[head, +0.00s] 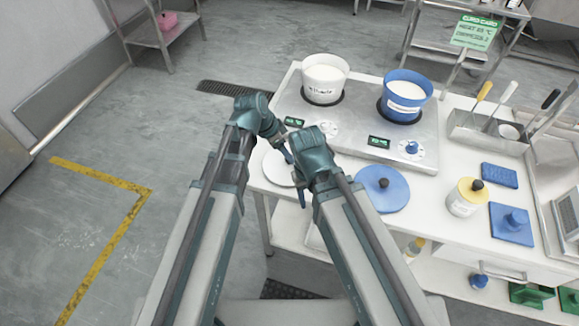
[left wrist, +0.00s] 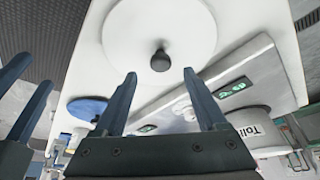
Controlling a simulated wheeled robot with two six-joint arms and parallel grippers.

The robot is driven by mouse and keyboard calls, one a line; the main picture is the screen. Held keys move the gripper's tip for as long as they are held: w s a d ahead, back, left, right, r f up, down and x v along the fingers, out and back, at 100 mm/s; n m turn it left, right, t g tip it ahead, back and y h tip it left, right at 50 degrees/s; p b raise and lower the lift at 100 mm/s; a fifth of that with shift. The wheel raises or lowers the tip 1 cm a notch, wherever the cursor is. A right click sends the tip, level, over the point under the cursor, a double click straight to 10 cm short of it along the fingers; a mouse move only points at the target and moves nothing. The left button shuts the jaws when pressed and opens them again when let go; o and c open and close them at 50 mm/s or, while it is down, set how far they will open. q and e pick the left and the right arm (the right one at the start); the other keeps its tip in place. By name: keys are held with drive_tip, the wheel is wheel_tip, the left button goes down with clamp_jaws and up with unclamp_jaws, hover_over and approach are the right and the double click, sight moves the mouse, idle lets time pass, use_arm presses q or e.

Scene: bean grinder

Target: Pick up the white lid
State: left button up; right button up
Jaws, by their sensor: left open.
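The white lid (head: 276,170) lies flat on the white table at its near left corner, partly hidden by my arms in the head view. In the left wrist view the lid (left wrist: 135,30) is a large white disc with a dark round knob (left wrist: 160,60). My left gripper (left wrist: 162,76) is open and empty. Its two fingers point at the lid, with the knob between and just beyond the fingertips in the picture. My right gripper (left wrist: 36,70) shows at the left edge of the left wrist view, its two fingers apart and empty, off to the side of the lid.
A white pot (head: 323,85) and a blue pot (head: 403,105) stand on a steel hotplate (head: 350,128). A blue lid (head: 398,190) lies right of my right arm. A yellow-topped jar (head: 463,204), blue blocks and a tool tray (head: 470,130) are farther right.

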sight(276, 168)
use_arm(q)
drive_tip(key=b+x, duration=0.2)
drive_tip(key=x, duration=0.1)
drive_tip(key=shift+w+f+b, duration=0.15)
drive_tip(key=shift+f+b, duration=0.2)
drive_tip(key=shift+f, duration=0.05)
drive_tip(key=shift+r, duration=0.1)
clamp_jaws()
